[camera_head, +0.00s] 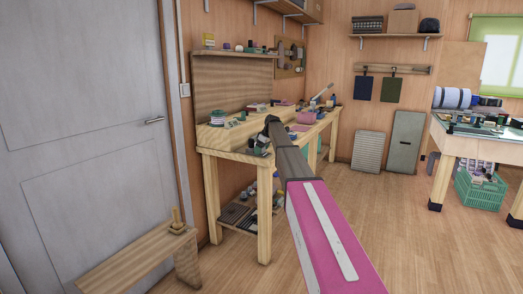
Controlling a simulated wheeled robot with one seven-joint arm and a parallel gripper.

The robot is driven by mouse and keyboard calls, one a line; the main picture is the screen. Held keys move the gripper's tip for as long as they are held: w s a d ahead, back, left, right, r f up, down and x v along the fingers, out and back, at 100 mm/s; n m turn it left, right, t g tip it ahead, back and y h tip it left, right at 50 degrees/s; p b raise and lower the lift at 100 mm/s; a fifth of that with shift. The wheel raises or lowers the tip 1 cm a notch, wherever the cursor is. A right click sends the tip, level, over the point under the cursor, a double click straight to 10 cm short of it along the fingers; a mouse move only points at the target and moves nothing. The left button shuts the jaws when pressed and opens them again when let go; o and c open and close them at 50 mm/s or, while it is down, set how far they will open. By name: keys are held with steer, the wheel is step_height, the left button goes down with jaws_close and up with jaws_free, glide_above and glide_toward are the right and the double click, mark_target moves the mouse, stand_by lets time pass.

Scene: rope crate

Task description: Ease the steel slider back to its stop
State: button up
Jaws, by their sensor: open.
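My arm reaches away from the lower middle toward the wooden workbench (232,155) along the wall. My gripper (262,142) is at its far end, small and dark, over the near part of the bench top. It is open; I cannot make out anything between its fingers. I cannot pick out the steel slider in this view. It may be too small to tell or hidden behind my arm and the items on the bench.
Jars and small items crowd the bench. A low wooden bench (125,262) stands by the grey door (85,120). At right are a second table (465,147) and a green crate (480,190). Two panels lean on the back wall. The floor (400,220) between is clear.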

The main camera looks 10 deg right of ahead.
mark_target(252, 146)
steer(key=shift+f, duration=0.1)
steer(key=c, duration=1.3)
steer(key=w+a, duration=0.4)
steer(key=a, duration=0.1)
steer(key=shift+a, duration=0.1)
steer(key=o, duration=1.3)
steer(key=shift+a, duration=0.1)
steer(key=v, duration=1.1)
